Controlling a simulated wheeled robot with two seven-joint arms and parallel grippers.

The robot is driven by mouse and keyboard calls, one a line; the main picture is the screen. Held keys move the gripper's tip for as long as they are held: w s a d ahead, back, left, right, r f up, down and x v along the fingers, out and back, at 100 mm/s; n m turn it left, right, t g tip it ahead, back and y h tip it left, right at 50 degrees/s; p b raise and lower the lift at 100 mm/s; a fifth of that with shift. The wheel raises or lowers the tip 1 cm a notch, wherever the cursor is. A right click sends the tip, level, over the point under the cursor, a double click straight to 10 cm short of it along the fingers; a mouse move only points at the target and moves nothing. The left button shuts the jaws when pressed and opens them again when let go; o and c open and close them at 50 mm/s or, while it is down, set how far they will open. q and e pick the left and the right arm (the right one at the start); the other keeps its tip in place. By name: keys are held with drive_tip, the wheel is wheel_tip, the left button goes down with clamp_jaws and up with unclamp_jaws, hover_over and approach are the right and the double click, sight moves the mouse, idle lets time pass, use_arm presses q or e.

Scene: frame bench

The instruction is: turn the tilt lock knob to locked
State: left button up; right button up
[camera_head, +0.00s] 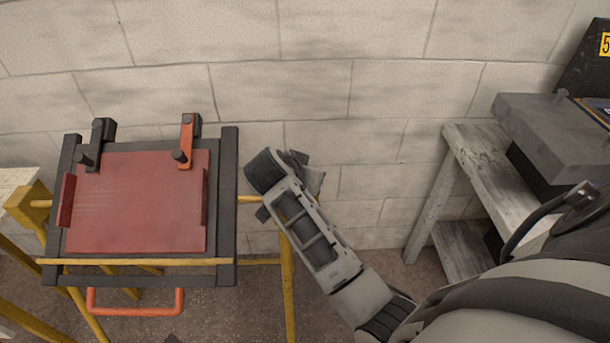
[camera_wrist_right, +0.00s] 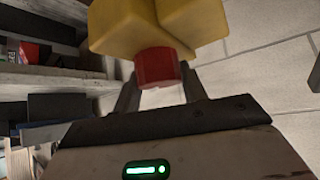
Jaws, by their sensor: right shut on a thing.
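The tilt lock knob (camera_wrist_right: 157,68) is a short red cylinder on a yellow block (camera_wrist_right: 130,27), seen at the top of the right wrist view. My right gripper (camera_wrist_right: 160,84) has its dark fingers on either side of the knob and is shut on it. In the head view my right wrist is at the right side of the bench frame (camera_head: 229,190) and hides the knob. Which way the knob is turned cannot be told. My left gripper is not in view.
A red panel (camera_head: 140,205) lies on the frame, with a black clamp (camera_head: 101,135) and an orange clamp (camera_head: 187,140) at its top edge. An orange handle (camera_head: 135,311) hangs below. A grey wooden workbench (camera_head: 480,160) stands at the right. A block wall (camera_head: 310,90) closes the back.

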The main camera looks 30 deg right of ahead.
drive_tip(key=shift+m+g+h, duration=0.3)
drive_tip(key=shift+m+g, duration=0.3)
drive_tip(key=shift+m, duration=0.2)
drive_tip(key=o, duration=1)
